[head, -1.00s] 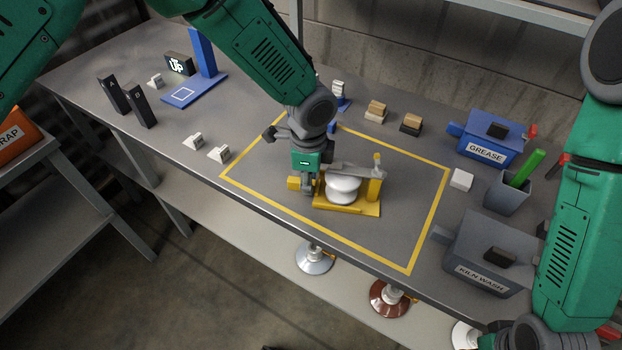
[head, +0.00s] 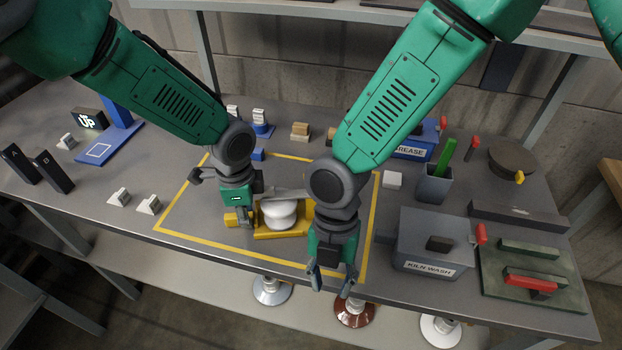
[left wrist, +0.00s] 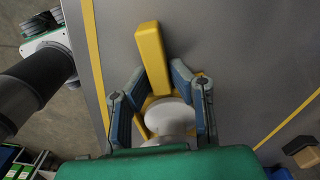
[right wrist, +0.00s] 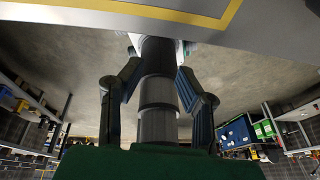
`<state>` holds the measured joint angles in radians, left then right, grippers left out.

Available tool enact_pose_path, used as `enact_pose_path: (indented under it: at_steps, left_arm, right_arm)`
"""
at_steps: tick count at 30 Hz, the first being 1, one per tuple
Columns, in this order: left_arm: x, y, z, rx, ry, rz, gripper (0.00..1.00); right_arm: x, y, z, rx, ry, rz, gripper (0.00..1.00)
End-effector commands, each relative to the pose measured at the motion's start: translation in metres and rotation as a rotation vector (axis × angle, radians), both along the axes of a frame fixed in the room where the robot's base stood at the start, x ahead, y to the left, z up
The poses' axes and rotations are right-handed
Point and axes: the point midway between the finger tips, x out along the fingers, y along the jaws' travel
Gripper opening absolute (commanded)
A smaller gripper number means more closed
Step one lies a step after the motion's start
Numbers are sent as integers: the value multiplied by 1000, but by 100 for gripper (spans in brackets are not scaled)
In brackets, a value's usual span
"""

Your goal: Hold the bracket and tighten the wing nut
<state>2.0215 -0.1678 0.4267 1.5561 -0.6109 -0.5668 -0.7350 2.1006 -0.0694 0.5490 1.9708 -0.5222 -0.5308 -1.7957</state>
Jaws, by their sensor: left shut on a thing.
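The yellow bracket (head: 268,235) stands on the bench inside the yellow outline, with a white insulator (head: 280,214) on it and a grey bar (head: 282,193) across its top. My left gripper (head: 243,222) is shut on the bracket's yellow block at its left end. In the left wrist view the yellow block (left wrist: 152,55) rises between the fingers, with the white insulator (left wrist: 170,116) below it. My right gripper (head: 331,288) is open and empty, in front of the bracket's right side near the bench's front edge. My right arm hides the bracket's right end and the wing nut.
The kiln wash box (head: 430,240) stands right of my right gripper. Behind it are a grey cup with a green stick (head: 436,185), a white block (head: 392,180) and the blue grease box (head: 411,152).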

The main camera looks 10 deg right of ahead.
Motion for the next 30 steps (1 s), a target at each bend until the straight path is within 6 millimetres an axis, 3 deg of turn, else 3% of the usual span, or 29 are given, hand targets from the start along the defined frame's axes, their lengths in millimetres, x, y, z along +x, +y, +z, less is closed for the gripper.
enact_pose_path:
  at_steps: [1,6,9,13,16,19,30]
  left_arm:
    - [1,-1,2,-2,-4,1,0]
    - [1,-1,2,-2,-4,1,0]
    - [1,-1,2,-2,-4,1,0]
    - [1,-1,2,-3,-4,1,0]
    - [1,-1,2,-3,-4,1,0]
    - [1,-1,2,-3,-4,1,0]
    - [1,-1,2,-3,-4,1,0]
  right_arm:
    - [34,10,26,43,-59,115,30]
    - [119,20,113,93,-220,486,30]
    - [148,16,153,88,-279,620,30]
    - [168,11,182,76,-317,713,30]
    - [172,9,187,71,-323,741,30]
    - [173,9,176,70,-323,746,30]
    - [172,10,104,71,-321,744,30]
